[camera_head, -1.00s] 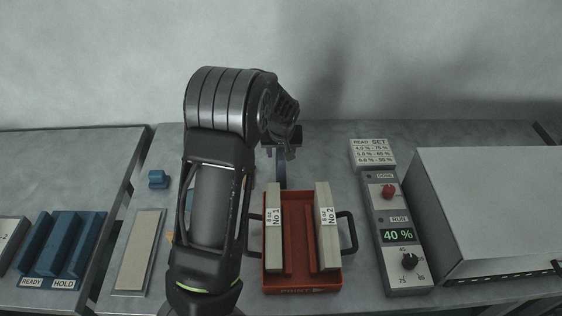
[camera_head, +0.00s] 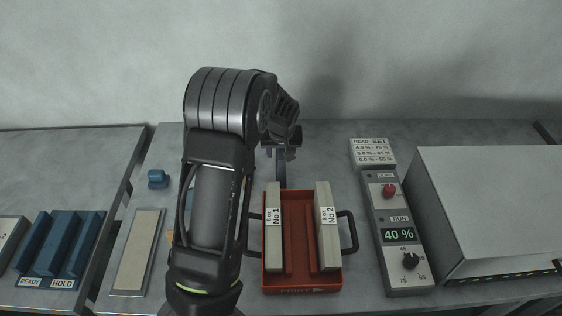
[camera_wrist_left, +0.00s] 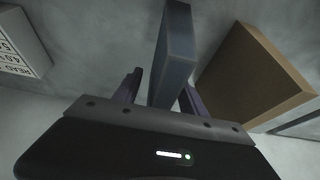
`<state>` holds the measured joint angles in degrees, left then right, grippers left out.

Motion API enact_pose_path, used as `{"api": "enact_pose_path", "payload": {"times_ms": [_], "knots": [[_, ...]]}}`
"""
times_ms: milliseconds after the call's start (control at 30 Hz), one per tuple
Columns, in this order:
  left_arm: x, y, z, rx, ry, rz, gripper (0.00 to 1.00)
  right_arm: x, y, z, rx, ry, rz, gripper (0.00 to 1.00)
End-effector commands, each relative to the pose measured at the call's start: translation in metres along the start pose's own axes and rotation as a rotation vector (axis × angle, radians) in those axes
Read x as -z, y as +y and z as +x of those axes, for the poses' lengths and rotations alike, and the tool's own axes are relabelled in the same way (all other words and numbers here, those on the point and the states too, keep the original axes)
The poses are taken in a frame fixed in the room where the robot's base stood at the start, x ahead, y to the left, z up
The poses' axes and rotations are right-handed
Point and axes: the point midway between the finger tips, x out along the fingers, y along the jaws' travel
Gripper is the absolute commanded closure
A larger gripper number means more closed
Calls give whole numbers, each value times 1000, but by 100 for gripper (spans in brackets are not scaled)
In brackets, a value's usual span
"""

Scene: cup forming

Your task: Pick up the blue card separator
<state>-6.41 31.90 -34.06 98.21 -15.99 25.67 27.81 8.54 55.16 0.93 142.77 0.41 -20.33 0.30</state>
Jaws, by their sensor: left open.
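A narrow blue-grey upright slab, which looks like the blue card separator (camera_wrist_left: 177,50), stands between the two fingers of my left gripper (camera_wrist_left: 160,88) in the left wrist view. The fingers are open, one on each side of it, and I see a gap at the left finger. In the head view my left gripper (camera_head: 282,151) is at the back of the bench, behind the red tray (camera_head: 300,230). A thin bluish strip (camera_head: 281,174) shows just below it; most of the slab is hidden there. My right gripper is not in view.
The tray holds two pale blocks, No 1 (camera_head: 273,245) and No 2 (camera_head: 329,245). A control panel (camera_head: 398,270) and grey box (camera_head: 490,205) stand to the right. A brown block (camera_wrist_left: 255,75) is close beside the slab. A small blue piece (camera_head: 158,179) lies left.

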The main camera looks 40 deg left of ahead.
Motion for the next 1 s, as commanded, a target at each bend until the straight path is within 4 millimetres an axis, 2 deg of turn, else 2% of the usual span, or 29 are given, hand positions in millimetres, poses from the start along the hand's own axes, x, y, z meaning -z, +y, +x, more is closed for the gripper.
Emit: {"api": "enact_pose_path", "payload": {"times_ms": [100, 700, 1000], "knots": [[0, 0, 0, 0, 0, 0, 51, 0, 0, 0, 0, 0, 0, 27], [0, 0, 0, 0, 0, 0, 100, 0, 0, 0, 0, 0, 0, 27], [0, 0, 0, 0, 0, 0, 100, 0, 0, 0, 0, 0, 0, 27]]}}
